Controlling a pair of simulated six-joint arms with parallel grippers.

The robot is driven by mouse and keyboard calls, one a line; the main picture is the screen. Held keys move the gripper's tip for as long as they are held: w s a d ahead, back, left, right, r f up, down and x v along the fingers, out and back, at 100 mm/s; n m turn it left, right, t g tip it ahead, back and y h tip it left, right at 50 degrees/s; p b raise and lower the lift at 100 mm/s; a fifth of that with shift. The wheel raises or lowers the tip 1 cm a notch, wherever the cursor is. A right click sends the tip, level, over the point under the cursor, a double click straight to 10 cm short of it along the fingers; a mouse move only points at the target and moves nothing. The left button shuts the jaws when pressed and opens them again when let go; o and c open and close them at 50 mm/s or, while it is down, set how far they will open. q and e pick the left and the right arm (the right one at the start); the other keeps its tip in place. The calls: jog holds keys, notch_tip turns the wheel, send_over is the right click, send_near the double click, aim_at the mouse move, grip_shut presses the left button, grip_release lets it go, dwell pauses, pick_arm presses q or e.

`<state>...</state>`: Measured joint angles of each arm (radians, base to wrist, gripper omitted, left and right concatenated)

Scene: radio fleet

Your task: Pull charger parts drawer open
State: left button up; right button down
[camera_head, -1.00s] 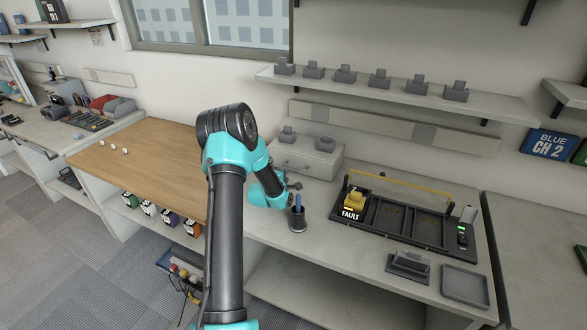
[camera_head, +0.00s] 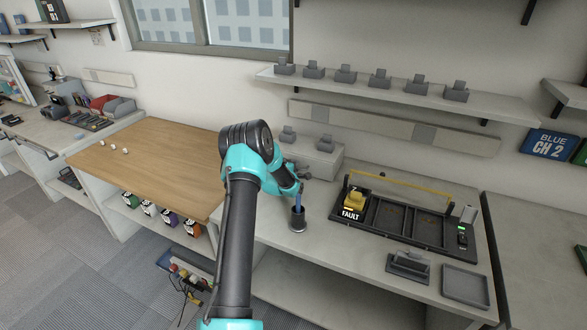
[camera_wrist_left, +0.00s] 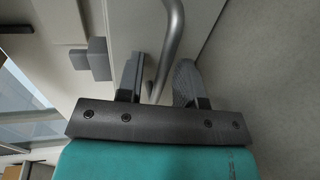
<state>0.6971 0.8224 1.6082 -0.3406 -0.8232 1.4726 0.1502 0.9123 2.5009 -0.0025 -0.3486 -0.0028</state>
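The light grey drawer box (camera_head: 322,158) stands on the bench against the wall, with small grey chargers on top. Its front is partly hidden by my left arm in the head view. In the left wrist view, the pale drawer front (camera_wrist_left: 130,25) carries a curved grey metal handle (camera_wrist_left: 172,45). My left gripper (camera_wrist_left: 158,82) is open, with the handle running between its two fingers. The handle lies close to the left finger, and a gap shows to the right finger. In the head view the fingers are mostly hidden by my arm. My right gripper is not in view.
A dark cup with a blue tool (camera_head: 298,216) stands just in front of my left wrist. A black charging tray (camera_head: 395,222) with a yellow FAULT unit (camera_head: 354,203) lies to the right. A wooden worktop (camera_head: 150,160) is on the left.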

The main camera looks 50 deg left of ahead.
pick_arm(q)
grip_shut()
